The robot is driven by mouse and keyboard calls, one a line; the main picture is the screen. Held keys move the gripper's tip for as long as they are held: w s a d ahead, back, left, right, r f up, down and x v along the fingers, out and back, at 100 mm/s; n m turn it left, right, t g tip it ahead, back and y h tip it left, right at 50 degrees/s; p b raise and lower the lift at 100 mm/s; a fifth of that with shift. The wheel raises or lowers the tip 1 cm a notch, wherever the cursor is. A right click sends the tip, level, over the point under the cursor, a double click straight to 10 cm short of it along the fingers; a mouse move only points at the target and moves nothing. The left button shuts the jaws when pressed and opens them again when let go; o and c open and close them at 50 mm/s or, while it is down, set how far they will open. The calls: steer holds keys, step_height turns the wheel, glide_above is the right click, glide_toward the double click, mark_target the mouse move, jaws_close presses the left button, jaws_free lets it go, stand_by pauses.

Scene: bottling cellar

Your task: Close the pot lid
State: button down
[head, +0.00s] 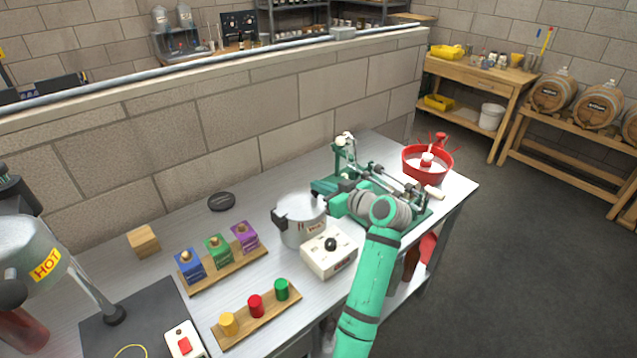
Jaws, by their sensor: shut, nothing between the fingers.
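A silver pot (300,232) with dark handles stands on the metal table near the middle of the head view. Its pale round lid (298,207) shows at the top of the pot; I cannot tell whether it sits flush on the rim. My arm reaches up from the bottom and bends left toward the pot. My gripper (322,203) is at the pot's upper right edge, small and partly lost against the green machine behind. It is shut and holds nothing. I cannot tell whether it touches the lid.
A white box with a black knob (329,254) stands right in front of the pot. A green machine (413,213) and a red bowl (426,165) are behind and right. Boxes on a wooden rack (228,270) stand left. A wall (210,125) runs behind the table.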

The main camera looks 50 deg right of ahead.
steer(key=shift+s+d+f, duration=0.25)
steer(key=shift+d+f, duration=0.05)
steer(key=shift+f, duration=0.05)
steer(key=shift+f, duration=0.1)
steer(key=shift+w, duration=0.1)
steer(key=shift+w, duration=0.1)
steer(key=shift+d, duration=0.1)
steer(key=shift+r, duration=0.25)
step_height(320, 180, up, 4)
steer(key=shift+w+r, duration=0.15)
steer(key=v, duration=1)
steer(key=shift+f, duration=0.3)
